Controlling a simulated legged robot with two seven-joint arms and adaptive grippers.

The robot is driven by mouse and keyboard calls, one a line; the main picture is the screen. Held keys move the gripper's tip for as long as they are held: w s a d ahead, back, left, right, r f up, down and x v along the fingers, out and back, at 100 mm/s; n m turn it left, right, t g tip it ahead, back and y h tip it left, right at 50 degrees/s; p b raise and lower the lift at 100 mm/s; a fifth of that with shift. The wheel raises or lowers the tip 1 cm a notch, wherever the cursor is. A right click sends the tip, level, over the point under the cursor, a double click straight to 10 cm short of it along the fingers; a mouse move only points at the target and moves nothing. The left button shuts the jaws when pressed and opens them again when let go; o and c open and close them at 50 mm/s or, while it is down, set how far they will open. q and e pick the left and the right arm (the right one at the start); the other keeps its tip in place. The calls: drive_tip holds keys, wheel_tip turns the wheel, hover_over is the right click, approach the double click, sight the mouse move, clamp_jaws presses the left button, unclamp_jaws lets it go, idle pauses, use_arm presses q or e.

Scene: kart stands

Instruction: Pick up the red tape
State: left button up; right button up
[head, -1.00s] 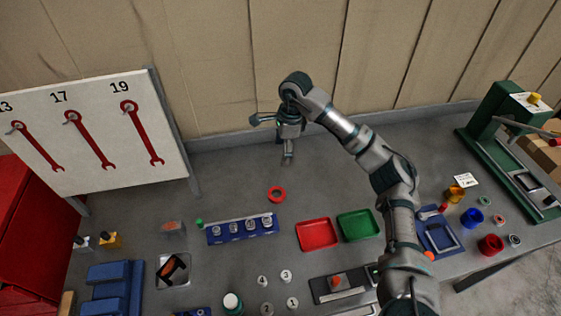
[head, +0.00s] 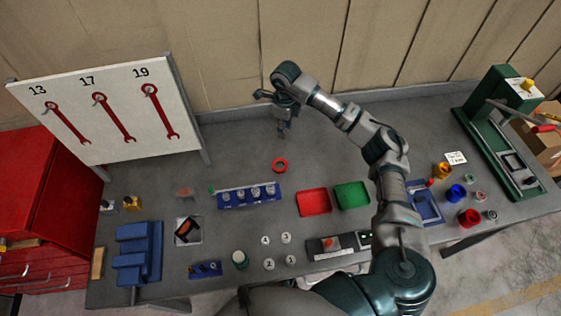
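The red tape (head: 280,165) is a small red ring lying flat on the grey workbench, behind the blue rack and the red tray. My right gripper (head: 283,131) hangs above the bench, just behind the tape in the picture and apart from it. Nothing shows between its fingers, but they are too small to tell whether they are open or shut. My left gripper is not in view.
A blue rack (head: 235,200) with several metal pieces stands in front of the tape. A red tray (head: 313,213) and a green tray (head: 366,189) lie to the right. A wrench board (head: 110,115) stands at left. Bare bench surrounds the tape.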

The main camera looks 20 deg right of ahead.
drive_tip(key=p, duration=0.2)
hover_over(283, 159)
drive_tip(key=f, duration=1.2)
drive_tip(key=shift+d, duration=0.25)
drive_tip(key=f, duration=0.3)
drive_tip(key=f+p, duration=0.1)
drive_tip(key=shift+s+a+f, duration=0.1)
drive_tip(key=shift+a+f, duration=0.1)
drive_tip(key=shift+a, duration=0.2)
drive_tip(key=shift+f, duration=0.5)
clamp_jaws()
